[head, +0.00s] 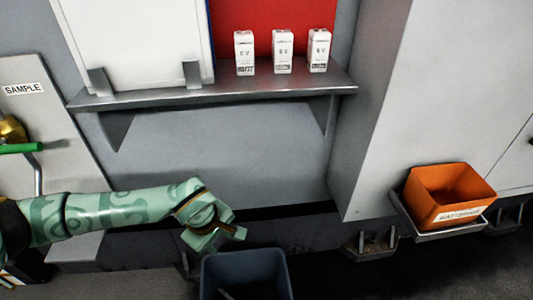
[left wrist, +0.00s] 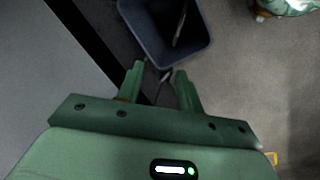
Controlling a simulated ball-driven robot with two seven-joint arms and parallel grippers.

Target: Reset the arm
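My left arm (head: 120,213), pale green with a darker pattern, reaches in from the left in the head view, below the shelf. My left gripper (head: 232,236) is at its end, just above and left of the rim of a dark blue-grey bin. In the left wrist view the two green fingers of the left gripper (left wrist: 162,82) stand apart, with no object clearly held between them. A small dark shape shows behind the gap; I cannot tell what it is. My right gripper is not in view.
The open bin (head: 245,262) holds a thin long item (left wrist: 180,22). A metal shelf (head: 225,92) carries three white boxes (head: 282,52) and a white panel (head: 135,40). An orange bin (head: 450,196) sits on a bracket at right. A "SAMPLE" panel (head: 30,110) is at left.

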